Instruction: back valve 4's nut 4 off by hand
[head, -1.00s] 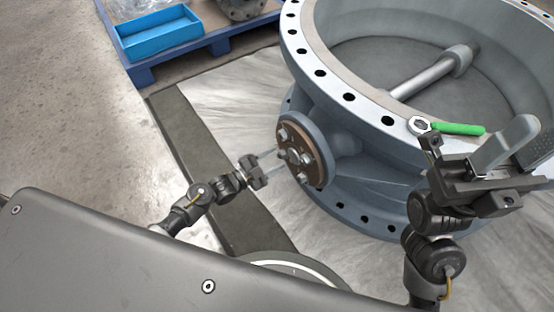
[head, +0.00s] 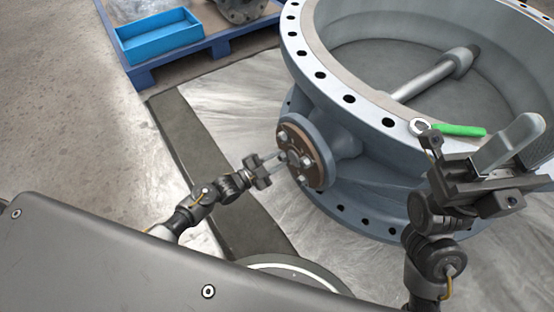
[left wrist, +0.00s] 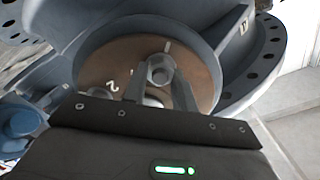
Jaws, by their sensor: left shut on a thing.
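The grey valve body (head: 350,165) lies with its wide ring facing up. Its brown round cover plate (head: 318,166) faces my left arm and carries several bolts and nuts. My left gripper (head: 282,158) reaches the plate from the left. In the left wrist view its fingers (left wrist: 160,78) are shut on a hex nut (left wrist: 158,68) at the plate. A white "2" shows on the plate to the left; the number by the held nut is not readable. My right gripper (head: 510,155) is raised at the right, in front of the valve, away from the plate; its jaw gap is unclear.
A ring-ended wrench with a green handle (head: 460,130) lies on the valve's rim. A blue bin (head: 158,38) stands on a blue pallet (head: 205,50) at the back left. Bare floor lies left of the valve.

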